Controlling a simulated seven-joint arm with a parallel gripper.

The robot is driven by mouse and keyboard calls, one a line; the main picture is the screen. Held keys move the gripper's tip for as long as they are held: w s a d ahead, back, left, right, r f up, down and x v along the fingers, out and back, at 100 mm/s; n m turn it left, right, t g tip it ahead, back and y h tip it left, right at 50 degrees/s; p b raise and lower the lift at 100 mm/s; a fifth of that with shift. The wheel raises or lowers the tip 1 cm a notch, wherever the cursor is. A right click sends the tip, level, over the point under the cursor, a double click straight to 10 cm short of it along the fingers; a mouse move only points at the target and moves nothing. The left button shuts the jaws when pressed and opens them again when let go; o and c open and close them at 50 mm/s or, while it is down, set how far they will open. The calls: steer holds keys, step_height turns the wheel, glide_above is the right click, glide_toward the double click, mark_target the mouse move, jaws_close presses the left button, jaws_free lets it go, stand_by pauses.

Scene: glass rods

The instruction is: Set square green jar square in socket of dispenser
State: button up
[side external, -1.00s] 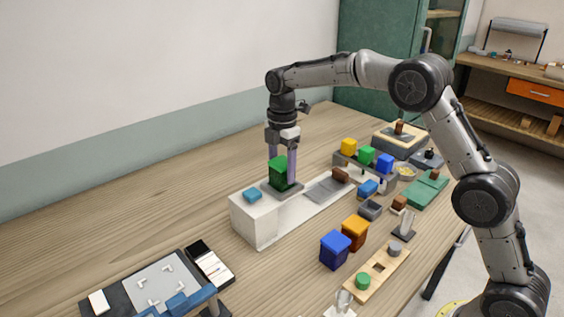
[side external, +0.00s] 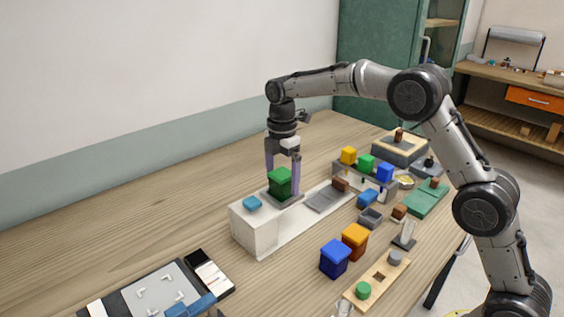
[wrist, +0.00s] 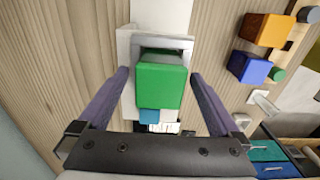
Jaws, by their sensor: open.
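The square green jar (side external: 280,184) stands upright at the grey socket (side external: 296,200) of the white dispenser (side external: 255,230). In the wrist view the jar's lid (wrist: 160,86) looks roughly in line with the grey socket rim (wrist: 165,42). The jar's base is hidden, so I cannot tell how fully it is seated. My gripper (side external: 282,179) is open, with one finger on each side of the jar. In the wrist view a gap shows between the jar and each finger of my gripper (wrist: 160,75).
A small blue block (side external: 252,203) sits on the dispenser beside the socket. A blue jar (side external: 335,260) and an orange jar (side external: 355,238) stand to the right. A rack (side external: 350,176) of coloured jars is behind.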

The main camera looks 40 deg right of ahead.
step_height(320, 180, up, 14)
steer(key=s+d+r+m+t, duration=0.1)
steer(key=s+r+t, duration=0.1)
steer(key=s+r, duration=1.05)
steer(key=s+f+m+t, duration=0.1)
steer(key=s+f+m, duration=0.2)
steer(key=s, duration=0.4)
steer(key=s+d+f+m+t, duration=0.1)
steer(key=s+f+m, duration=0.1)
steer(key=s, duration=0.4)
steer(key=s+f+m+t, duration=0.1)
steer(key=s+f+m, duration=0.2)
steer(key=s, duration=0.4)
steer(key=s+f+m, duration=0.3)
steer(key=f+m, duration=0.6)
steer(key=f, duration=0.2)
steer(key=shift+s+d+t, duration=0.25)
steer(key=shift+s+t, duration=0.05)
